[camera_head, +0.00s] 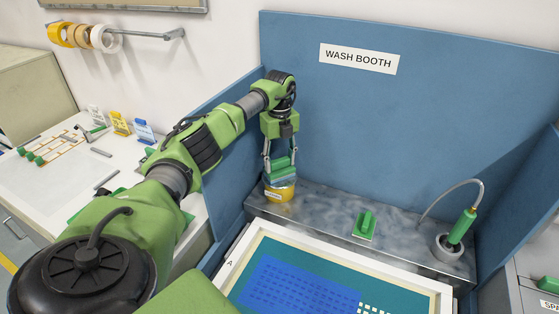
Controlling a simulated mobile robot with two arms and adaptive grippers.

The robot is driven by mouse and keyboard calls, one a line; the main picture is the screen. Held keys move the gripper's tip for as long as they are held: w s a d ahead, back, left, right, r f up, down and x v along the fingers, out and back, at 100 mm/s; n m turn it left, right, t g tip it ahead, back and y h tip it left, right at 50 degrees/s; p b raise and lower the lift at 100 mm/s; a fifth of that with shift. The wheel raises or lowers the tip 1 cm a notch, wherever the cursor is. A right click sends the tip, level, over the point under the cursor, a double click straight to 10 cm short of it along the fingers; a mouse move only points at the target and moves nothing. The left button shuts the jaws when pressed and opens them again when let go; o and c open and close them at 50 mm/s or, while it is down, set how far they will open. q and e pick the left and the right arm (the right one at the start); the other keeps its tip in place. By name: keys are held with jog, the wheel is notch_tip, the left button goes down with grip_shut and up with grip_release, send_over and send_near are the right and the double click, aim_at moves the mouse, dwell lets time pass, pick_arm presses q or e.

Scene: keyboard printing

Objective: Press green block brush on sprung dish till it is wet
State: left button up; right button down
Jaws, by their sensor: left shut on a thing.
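My left gripper (280,156) points down inside the wash booth and is shut on the green block brush (281,173). The brush is right above the yellow sprung dish (280,194), which stands at the left end of the grey metal ledge. The brush's underside appears at the dish's top; I cannot tell whether it presses down or whether it is wet. My right gripper is not in view.
A second green brush (365,224) lies mid-ledge. A green-handled wand (461,228) with a hose stands in a round holder (447,247) at the right. A framed screen (312,259) with a blue keyboard pattern lies in front. Blue walls (440,110) enclose the booth.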

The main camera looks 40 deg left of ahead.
pick_arm(q)
jog(key=shift+f, duration=0.1)
jog(key=shift+r+p, duration=0.45)
jog(key=shift+r, duration=0.05)
notch_tip(320, 180, up, 6)
jog(key=p, duration=0.5)
jog(key=shift+r, duration=0.15)
